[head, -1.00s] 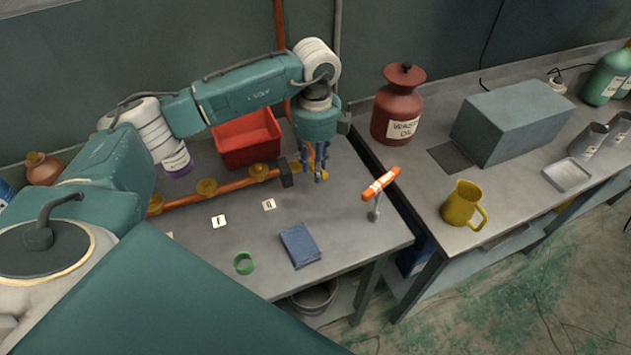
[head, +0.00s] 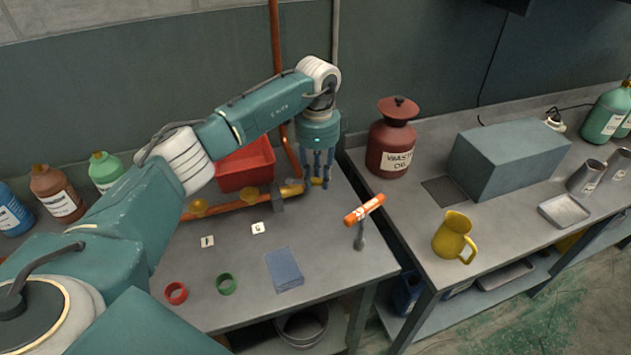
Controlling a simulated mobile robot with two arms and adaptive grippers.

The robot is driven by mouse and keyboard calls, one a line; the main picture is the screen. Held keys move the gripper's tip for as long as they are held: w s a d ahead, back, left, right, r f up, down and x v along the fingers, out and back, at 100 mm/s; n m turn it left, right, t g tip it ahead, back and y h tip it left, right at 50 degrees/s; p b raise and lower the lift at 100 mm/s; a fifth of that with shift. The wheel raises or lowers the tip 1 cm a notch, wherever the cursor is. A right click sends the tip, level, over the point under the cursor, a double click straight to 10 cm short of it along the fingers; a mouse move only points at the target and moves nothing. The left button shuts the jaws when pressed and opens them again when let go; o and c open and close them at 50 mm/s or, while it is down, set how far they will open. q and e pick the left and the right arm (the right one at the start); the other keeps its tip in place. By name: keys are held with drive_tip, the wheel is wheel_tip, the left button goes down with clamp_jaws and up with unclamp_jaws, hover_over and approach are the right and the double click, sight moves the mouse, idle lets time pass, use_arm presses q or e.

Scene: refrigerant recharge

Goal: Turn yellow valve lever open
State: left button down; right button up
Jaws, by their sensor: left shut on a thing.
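A copper-orange pipe (head: 233,202) runs along the back of the left bench and carries yellow valve parts (head: 198,207). At its right end is a yellow valve lever (head: 319,182). My left gripper (head: 318,181) points down from above and is shut on this lever; its fingers partly hide it. The lever's exact angle to the pipe is hard to tell. My right gripper is out of view.
A red bin (head: 247,170) stands behind the pipe. An orange-handled post (head: 364,208) stands at the bench's right. A blue booklet (head: 284,269), green ring (head: 226,284) and red ring (head: 176,293) lie in front. A waste oil can (head: 391,140) is on the right bench.

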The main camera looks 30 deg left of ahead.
sight(317, 178)
use_arm(q)
drive_tip(key=shift+w+a+n, duration=0.15)
drive_tip(key=shift+w+n, duration=0.25)
drive_tip(key=shift+n, duration=0.2)
drive_tip(key=shift+w, duration=0.1)
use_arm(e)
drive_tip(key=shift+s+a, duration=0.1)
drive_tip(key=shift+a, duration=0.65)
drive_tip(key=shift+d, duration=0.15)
use_arm(q)
drive_tip(key=c, duration=1.4)
unclamp_jaws()
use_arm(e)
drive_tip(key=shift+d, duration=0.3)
use_arm(q)
wheel_tip(317, 178, up, 12)
drive_tip(key=shift+r, duration=0.1)
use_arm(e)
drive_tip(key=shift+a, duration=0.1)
